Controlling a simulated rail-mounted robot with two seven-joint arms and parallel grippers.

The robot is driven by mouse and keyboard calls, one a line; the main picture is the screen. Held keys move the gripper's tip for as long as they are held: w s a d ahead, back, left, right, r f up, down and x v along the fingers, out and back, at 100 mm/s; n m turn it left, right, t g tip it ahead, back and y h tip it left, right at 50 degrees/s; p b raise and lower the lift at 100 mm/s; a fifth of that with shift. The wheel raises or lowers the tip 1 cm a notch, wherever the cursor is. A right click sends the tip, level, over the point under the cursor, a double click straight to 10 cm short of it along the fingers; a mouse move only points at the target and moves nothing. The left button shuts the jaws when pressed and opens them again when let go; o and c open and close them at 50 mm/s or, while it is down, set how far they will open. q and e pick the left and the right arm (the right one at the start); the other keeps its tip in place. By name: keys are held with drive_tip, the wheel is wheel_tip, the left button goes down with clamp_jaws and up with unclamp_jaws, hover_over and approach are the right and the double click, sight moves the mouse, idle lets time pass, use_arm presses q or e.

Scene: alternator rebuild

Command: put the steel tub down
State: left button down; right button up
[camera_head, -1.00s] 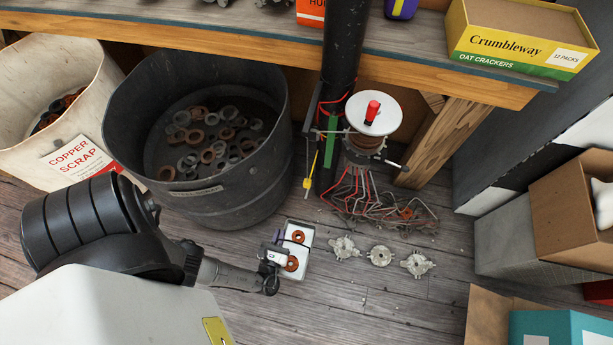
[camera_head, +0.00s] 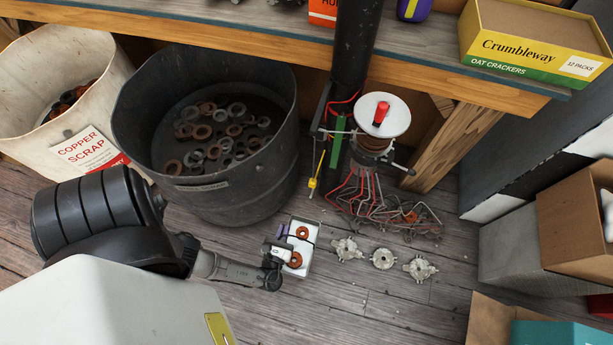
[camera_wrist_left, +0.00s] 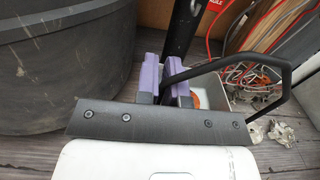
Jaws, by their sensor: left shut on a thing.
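The steel tub (camera_head: 314,236) is a small, pale, open rectangular container with orange rings in it, low over the wooden floor. I cannot tell whether its base touches the boards. My left gripper (camera_head: 276,253) is at its left side. In the left wrist view the gripper's purple pads (camera_wrist_left: 164,82) are shut on the tub's dark looped handle (camera_wrist_left: 283,68). The pads and handle hide part of the tub, and an orange ring shows just past them. My right gripper is not in view.
A large dark bin (camera_head: 240,185) of rings stands left of the tub, with a copper scrap bin (camera_head: 55,125) beyond. Metal castings (camera_head: 383,258) lie to the right and tangled wire (camera_head: 385,215) behind. Floor in front is clear. A bench (camera_head: 300,62) overhangs the back.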

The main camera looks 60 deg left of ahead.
use_arm(q)
drive_tip(key=b+x, duration=0.5)
drive_tip(key=x, duration=1)
drive_tip(key=shift+w, duration=0.1)
drive_tip(key=f+b, duration=0.1)
drive_tip(key=w+a+f+b, duration=0.1)
drive_tip(key=f+b, duration=0.1)
drive_tip(key=shift+w+a+b, duration=0.3)
drive_tip(key=shift+b, duration=0.05)
drive_tip(key=shift+w, duration=0.1)
drive_tip(key=shift+f, duration=0.15)
